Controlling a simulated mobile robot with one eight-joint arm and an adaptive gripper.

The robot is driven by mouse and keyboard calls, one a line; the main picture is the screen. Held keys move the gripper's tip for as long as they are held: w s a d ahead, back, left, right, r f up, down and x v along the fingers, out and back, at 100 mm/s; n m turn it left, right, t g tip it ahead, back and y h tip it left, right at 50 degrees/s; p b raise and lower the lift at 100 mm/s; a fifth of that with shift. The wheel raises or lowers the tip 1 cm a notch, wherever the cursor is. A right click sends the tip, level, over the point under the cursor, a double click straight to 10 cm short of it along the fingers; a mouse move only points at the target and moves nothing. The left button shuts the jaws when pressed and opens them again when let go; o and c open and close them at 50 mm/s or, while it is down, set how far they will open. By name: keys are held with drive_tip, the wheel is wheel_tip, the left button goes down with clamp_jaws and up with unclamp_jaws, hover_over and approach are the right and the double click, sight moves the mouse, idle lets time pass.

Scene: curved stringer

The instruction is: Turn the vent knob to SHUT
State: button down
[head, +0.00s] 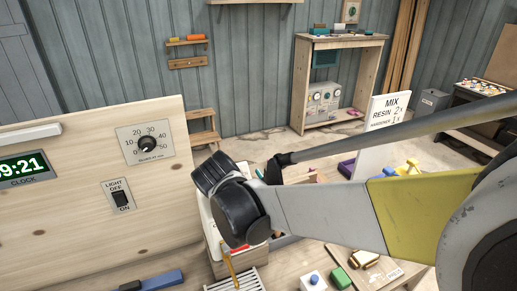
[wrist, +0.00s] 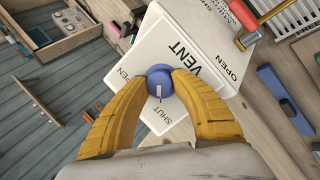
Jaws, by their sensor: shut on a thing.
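The vent knob (wrist: 160,80) is round and blue with a short white mark. It stands on a white plate (wrist: 152,37) lettered VENT, with OPEN at the picture's left and SHUT below the knob. The white mark points down in the picture, towards the SHUT lettering. My gripper (wrist: 161,88) is shut on the knob, one yellow finger at each side. In the head view my arm hides the knob and the fingers.
A red-handled lever (wrist: 243,15) stands close by at the upper right of the wrist view, near other OPEN and SHUT lettering. A wooden panel (head: 75,225) with a dial (head: 147,144) and light switch (head: 121,198) stands left of my arm.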

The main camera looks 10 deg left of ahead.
drive_tip(key=c, duration=1)
unclamp_jaws()
drive_tip(key=v, duration=1.2)
drive_tip(key=s+d+f+m+b, duration=0.1)
drive_tip(key=d+f+m+b, duration=0.2)
drive_tip(key=d, duration=0.4)
drive_tip(key=s+d+f+m+g+h+b, duration=0.1)
drive_tip(key=d+f+m+b, duration=0.2)
drive_tip(key=d, duration=0.4)
drive_tip(key=s+d+f+m+b, duration=0.1)
drive_tip(key=d+f+m+b, duration=0.1)
drive_tip(key=d+f+b, duration=0.3)
drive_tip(key=s+d+f+m+b, duration=0.2)
drive_tip(key=s+d+f+m, duration=0.2)
drive_tip(key=d, duration=0.3)
drive_tip(key=s+d+f+m+b, duration=0.3)
drive_tip(key=s+d+f+m, duration=0.1)
drive_tip(key=d+f, duration=0.3)
drive_tip(key=shift+s+d+b, duration=0.3)
drive_tip(key=shift+s, duration=0.15)
